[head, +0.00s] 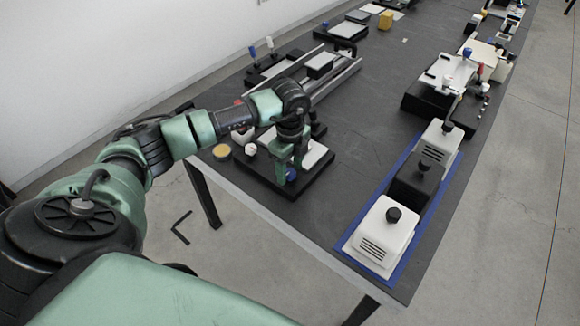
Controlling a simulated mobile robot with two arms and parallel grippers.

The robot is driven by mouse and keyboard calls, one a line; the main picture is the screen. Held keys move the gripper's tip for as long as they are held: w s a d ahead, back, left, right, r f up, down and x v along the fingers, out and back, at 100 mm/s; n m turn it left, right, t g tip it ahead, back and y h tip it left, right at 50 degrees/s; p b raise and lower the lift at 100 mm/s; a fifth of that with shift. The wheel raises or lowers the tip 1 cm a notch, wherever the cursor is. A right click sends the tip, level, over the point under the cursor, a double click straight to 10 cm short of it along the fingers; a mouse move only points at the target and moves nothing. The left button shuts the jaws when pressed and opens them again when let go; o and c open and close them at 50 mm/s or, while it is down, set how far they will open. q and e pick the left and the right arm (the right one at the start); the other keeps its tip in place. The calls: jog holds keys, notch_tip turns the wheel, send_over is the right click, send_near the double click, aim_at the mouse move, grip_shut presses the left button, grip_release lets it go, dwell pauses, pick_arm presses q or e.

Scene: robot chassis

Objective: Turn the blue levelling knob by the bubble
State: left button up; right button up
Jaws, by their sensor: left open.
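My left gripper (288,172) points down over the front part of a black-based device (262,171) at the near left of the dark table. It is open, with its green fingers apart. A blue knob (291,174) shows low beside the fingers, at the device's front right. I cannot tell whether the fingers touch it. A white plate (316,157) lies on the device, partly hidden by the gripper. I cannot make out the bubble. My right gripper is not in view.
White and black boxes with black knobs stand on a blue-edged mat (347,248) at the near right. A railed device (336,80) lies behind. The table (372,105) is clear in its middle.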

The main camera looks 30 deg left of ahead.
pick_arm(q)
grip_shut()
jog(key=shift+f+m, duration=0.1)
jog(key=shift+m, duration=0.4)
jog(key=m+b, duration=0.2)
jog(key=m, duration=0.1)
jog(key=shift+m, duration=0.4)
jog(key=m+b, duration=0.2)
jog(key=m, duration=0.3)
jog(key=shift+w+b, duration=0.1)
jog(key=shift+b, duration=0.3)
jog(key=m+b, duration=0.2)
jog(key=m, duration=0.3)
jog(key=shift+m, duration=0.4)
jog(key=shift+m+b, duration=1.05)
jog(key=shift+m, duration=1.05)
